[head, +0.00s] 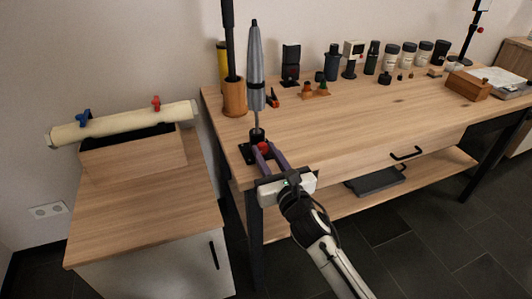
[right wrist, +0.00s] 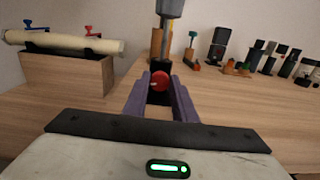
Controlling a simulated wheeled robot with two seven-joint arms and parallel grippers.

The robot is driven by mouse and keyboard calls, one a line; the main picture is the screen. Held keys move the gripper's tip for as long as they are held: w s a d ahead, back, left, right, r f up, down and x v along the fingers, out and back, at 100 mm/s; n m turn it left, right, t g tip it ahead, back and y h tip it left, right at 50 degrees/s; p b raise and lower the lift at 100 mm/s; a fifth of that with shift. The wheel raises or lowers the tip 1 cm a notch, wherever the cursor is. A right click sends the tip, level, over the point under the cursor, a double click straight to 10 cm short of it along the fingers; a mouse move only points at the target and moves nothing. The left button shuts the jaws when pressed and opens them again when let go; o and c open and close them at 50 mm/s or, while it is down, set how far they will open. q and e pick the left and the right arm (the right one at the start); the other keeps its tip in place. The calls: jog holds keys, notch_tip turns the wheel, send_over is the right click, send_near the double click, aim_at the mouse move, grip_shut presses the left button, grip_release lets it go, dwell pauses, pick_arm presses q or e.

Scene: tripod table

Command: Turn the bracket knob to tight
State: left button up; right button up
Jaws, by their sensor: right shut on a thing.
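The bracket (head: 257,135) is a black fitting at the left front corner of the wooden workbench. It holds a closed grey umbrella (head: 255,70) upright. The red bracket knob (head: 264,147) faces me on the bracket's front; it also shows in the right wrist view (right wrist: 160,80). My right gripper (head: 262,149) reaches up from the front with its purple fingers on either side of the knob and is shut on it. The fingertips hide the knob's sides, and I cannot read any tight mark. My left gripper is not in view.
Left of the workbench (head: 360,115) stands a lower cabinet (head: 135,215) with a box and a pale roll (head: 125,122). A wooden cup (head: 234,97) with a dark pole is close behind the bracket. Jars and bottles line the back. The bench's middle is clear.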

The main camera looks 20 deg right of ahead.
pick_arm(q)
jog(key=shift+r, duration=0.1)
pick_arm(e)
jog(key=m, duration=0.3)
jog(key=shift+p, duration=0.35)
jog(key=m, duration=0.3)
jog(key=shift+d, duration=0.1)
jog(key=m, duration=0.3)
jog(key=shift+m+p, duration=0.4)
jog(key=m+p, duration=0.1)
jog(key=m, duration=0.5)
jog(key=shift+f, duration=0.1)
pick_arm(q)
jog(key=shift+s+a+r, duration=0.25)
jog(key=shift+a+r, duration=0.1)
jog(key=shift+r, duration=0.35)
pick_arm(e)
jog(key=shift+f+m, duration=0.1)
jog(key=shift+m, duration=1.4)
